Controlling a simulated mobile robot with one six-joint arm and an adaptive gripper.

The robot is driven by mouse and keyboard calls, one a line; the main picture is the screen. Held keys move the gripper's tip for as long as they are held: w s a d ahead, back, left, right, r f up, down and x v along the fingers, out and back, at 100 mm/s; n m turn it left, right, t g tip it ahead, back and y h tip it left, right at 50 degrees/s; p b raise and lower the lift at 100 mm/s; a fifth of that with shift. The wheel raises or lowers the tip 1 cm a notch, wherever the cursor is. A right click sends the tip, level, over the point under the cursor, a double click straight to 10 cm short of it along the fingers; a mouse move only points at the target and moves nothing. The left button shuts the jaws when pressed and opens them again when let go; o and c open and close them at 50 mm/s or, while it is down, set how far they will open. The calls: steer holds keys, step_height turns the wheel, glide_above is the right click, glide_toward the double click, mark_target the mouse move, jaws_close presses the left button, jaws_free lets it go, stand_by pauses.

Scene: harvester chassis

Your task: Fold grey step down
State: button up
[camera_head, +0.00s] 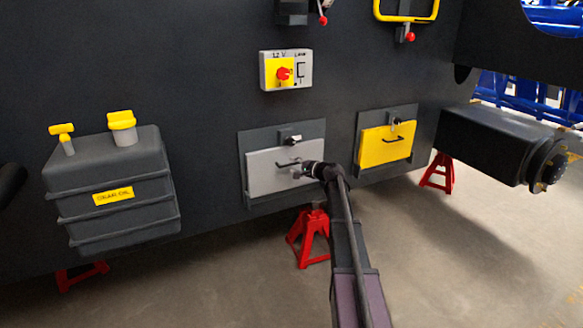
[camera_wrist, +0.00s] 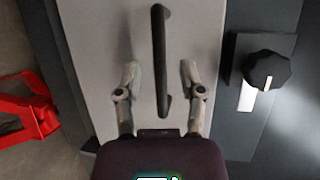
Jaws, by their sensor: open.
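The grey step (camera_head: 262,174) is a flat panel folded up against the dark chassis, with a black bar handle (camera_head: 289,163) on its face. In the wrist view the grey step (camera_wrist: 85,45) fills the middle and its handle (camera_wrist: 160,60) runs up the picture. A black knob latch (camera_head: 291,140) sits on the backing plate above the step; the knob (camera_wrist: 267,70) also shows at the right in the wrist view. My gripper (camera_wrist: 160,75) is open, with one finger on each side of the handle's near end. Contact with the handle cannot be told.
A yellow step (camera_head: 385,147) with its own handle is to the right. A red jack stand (camera_head: 309,238) stands below the grey step. A gear oil tank (camera_head: 110,190) is at the left, and a yellow and red switch box (camera_head: 285,71) is above. The floor in front is clear.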

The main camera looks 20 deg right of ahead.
steer(key=shift+x, duration=0.95)
jaws_close()
steer(key=shift+d, duration=0.2)
steer(key=shift+s+a+f+b, duration=0.1)
steer(key=shift+a+b, duration=0.25)
steer(key=shift+s, duration=0.1)
